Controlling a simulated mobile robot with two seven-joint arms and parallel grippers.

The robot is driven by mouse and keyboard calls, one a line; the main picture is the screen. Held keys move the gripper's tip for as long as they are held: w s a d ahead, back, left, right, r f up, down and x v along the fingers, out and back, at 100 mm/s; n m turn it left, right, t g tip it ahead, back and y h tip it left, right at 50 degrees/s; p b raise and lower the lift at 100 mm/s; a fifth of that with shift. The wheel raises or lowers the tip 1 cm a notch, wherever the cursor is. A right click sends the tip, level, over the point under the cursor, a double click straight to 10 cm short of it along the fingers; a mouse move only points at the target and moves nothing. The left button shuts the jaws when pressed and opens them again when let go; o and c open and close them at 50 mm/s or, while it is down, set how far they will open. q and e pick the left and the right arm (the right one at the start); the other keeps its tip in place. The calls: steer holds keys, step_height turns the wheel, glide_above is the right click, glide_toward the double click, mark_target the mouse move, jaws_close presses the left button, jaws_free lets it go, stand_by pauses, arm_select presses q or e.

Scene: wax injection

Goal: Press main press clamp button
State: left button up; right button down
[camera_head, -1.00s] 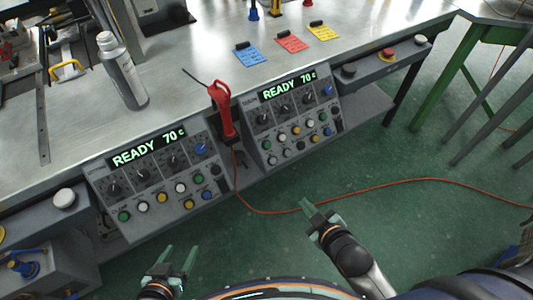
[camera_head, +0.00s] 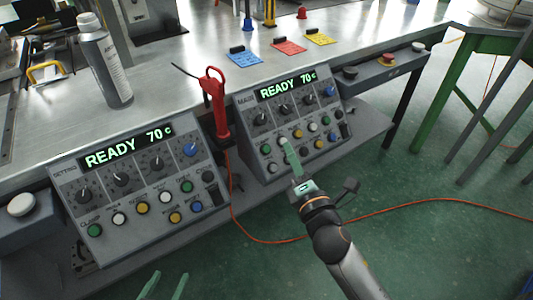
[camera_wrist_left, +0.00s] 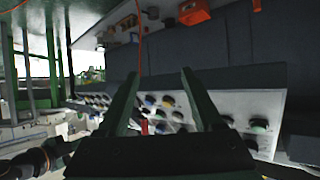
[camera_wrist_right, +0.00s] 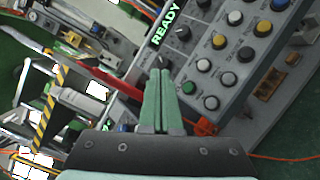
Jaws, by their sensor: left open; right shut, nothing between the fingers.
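The main press panel (camera_head: 300,150) is the right one of two grey control boxes, with a lit "READY 70 c" display. Its green button (camera_head: 265,149), at the left end of the upper button row, also shows in the right wrist view (camera_wrist_right: 188,88); its label is too small to read. My right gripper (camera_head: 286,142) is shut and empty. Its green fingertips are in front of the panel's button rows, right of the green button in the head view. In the right wrist view the fingertips (camera_wrist_right: 160,72) lie just left of it; contact cannot be told. My left gripper (camera_head: 165,284) is open and empty, low in front of the left panel.
The left panel (camera_head: 140,180) has its own green button labelled clamp (camera_head: 94,231). A red tool (camera_head: 216,105) stands between the panels. A spray can (camera_head: 105,60) and coloured cards are on the metal bench (camera_head: 170,75). An orange cable (camera_head: 400,206) crosses the green floor.

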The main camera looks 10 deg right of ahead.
mark_target(266, 149)
arm_select(q)
steer(key=w+r+m+t+h+b, duration=0.3)
steer(key=r+t, duration=0.4)
steer(key=r, duration=0.9)
arm_select(e)
steer(key=w+f+b, duration=0.1)
steer(key=w, duration=0.1)
steer(key=w+a+f+b, duration=0.1)
steer(key=w+f, duration=0.1)
steer(key=w+a+f+b, duration=0.1)
steer(key=w+f, duration=0.1)
steer(key=shift+a+f, duration=0.1)
steer(key=shift+f, duration=0.15)
arm_select(q)
steer(key=s+d+r+m+t+h, duration=0.1)
steer(key=s+r+m+h, duration=0.2)
steer(key=r, duration=0.4)
steer(key=s+d+r+m+t+h, duration=0.1)
steer(key=s+r+m+t+h, duration=0.1)
steer(key=r+h, duration=0.4)
steer(key=shift+s+r+m, duration=0.6)
steer(key=shift+r+m, duration=0.1)
steer(key=shift+m, duration=0.2)
arm_select(e)
steer(key=shift+w+f, duration=0.1)
steer(key=shift+w, duration=0.05)
